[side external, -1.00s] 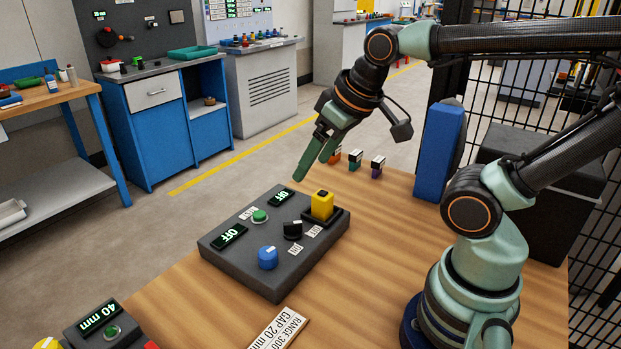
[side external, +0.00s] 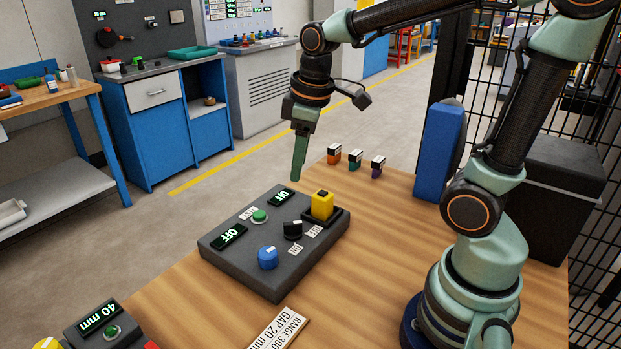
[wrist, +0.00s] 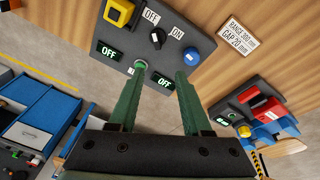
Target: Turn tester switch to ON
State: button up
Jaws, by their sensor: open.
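The tester is a dark grey box (side external: 222,258) on the wooden bench; it also shows in the wrist view (wrist: 135,35). Its switch is a black knob (side external: 292,230) between the OFF label (side external: 313,231) and the ON label (side external: 295,249). In the wrist view the knob (wrist: 158,38) sits just ahead of my fingers. Two green-lit displays read OFF (side external: 229,236). A green button (side external: 260,216), a blue knob (side external: 268,257) and a yellow block (side external: 322,205) in a black holder share the panel. My gripper (side external: 295,178) is open and empty, pointing down above the box's far edge.
Three small blocks (side external: 355,158) stand at the bench's far edge. A "40 mm" box (side external: 100,322) is at the front left, and a RANGE/GAP plate (side external: 278,330) lies in front. A blue upright pad (side external: 438,150) stands at right. Bare bench lies right of the tester.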

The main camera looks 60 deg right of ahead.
aim_at(293, 223)
jog(key=w+f+n, duration=0.1)
jog(key=f, duration=0.4)
jog(key=w+d+f+n+g, duration=0.1)
jog(key=f, duration=0.5)
jog(key=w+f+n+g, duration=0.1)
jog(key=f, duration=0.4)
jog(key=shift+w+d+f+n, duration=0.1)
jog(key=shift+d+f+n, duration=0.1)
jog(key=shift+n, duration=0.2)
jog(key=shift+r, duration=0.1)
grip_shut()
